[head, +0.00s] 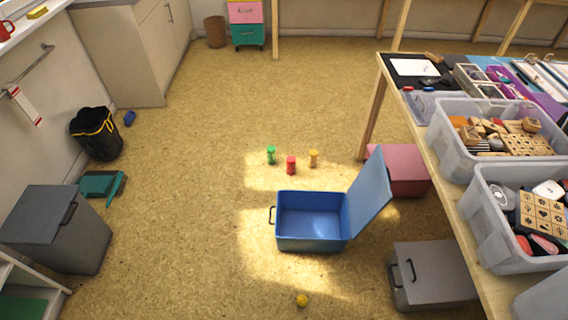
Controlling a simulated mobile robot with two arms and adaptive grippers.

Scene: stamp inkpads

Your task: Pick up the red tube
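The red tube (291,165) stands upright on the floor near the middle of the head view. A green tube (271,155) stands a little to its left and farther back. A yellow-orange tube (313,158) stands to its right. All three are apart from one another and fully visible. Neither of my grippers shows in the view, so their state cannot be seen.
An open blue box (312,245) with its lid raised sits just in front of the tubes. A red box (405,170) and grey box (432,274) stand by the table (453,195) on the right. A yellow ball (302,300) lies in front. Floor left of the tubes is clear.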

